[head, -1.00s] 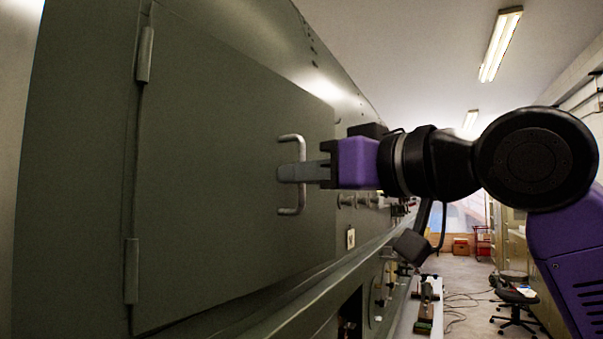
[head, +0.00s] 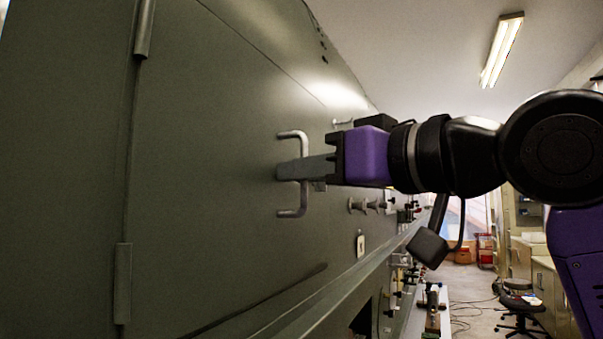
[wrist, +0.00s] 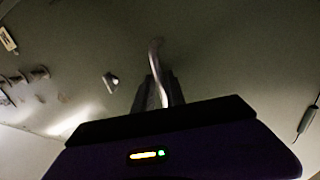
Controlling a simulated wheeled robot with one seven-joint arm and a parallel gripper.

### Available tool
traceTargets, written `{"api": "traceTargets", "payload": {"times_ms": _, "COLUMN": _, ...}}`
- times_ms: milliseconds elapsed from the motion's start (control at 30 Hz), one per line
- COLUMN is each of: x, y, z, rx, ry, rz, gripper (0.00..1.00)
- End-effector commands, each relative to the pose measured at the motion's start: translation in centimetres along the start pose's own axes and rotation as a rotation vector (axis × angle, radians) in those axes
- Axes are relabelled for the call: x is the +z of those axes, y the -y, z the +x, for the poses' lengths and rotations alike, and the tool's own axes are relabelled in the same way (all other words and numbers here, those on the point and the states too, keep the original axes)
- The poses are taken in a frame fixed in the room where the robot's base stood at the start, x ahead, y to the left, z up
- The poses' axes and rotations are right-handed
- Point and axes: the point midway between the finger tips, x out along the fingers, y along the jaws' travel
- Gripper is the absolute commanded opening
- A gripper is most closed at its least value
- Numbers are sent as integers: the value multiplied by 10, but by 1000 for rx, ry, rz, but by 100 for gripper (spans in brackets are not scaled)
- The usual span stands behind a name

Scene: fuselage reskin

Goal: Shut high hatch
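The high hatch (head: 215,150) is a large green panel door, hinged along its left side in the head view. It lies close to flush with the green fuselage wall, with a dark line along its lower edge; I cannot tell whether it is fully seated. Its grey U-shaped handle (head: 293,211) is near the free right side. My gripper (head: 298,169) is at the middle of the handle, its fingers on both sides of the bar. The handle (wrist: 154,48) also shows between the fingers in the wrist view. The fingers appear closed on it.
Small knobs (head: 368,205) stick out of the wall right of the hatch. A ledge (head: 345,287) runs below it. A black office chair (head: 522,302) and cabinets stand at the right, with open floor between.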

Motion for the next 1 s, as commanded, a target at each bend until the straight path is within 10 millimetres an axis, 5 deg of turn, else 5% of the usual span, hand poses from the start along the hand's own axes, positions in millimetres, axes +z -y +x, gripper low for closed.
{"api": "traceTargets", "payload": {"times_ms": 267, "x": 2, "y": 2, "z": -3, "rx": -5, "ry": 2, "rz": -1, "gripper": 18}}
{"api": "traceTargets", "payload": {"times_ms": 700, "x": 2, "y": 0, "z": -67, "rx": 0, "ry": 0, "rz": -1, "gripper": 18}}
{"api": "traceTargets", "payload": {"times_ms": 1000, "x": 0, "y": 0, "z": -78, "rx": -2, "ry": 0, "rz": 0, "gripper": 18}}
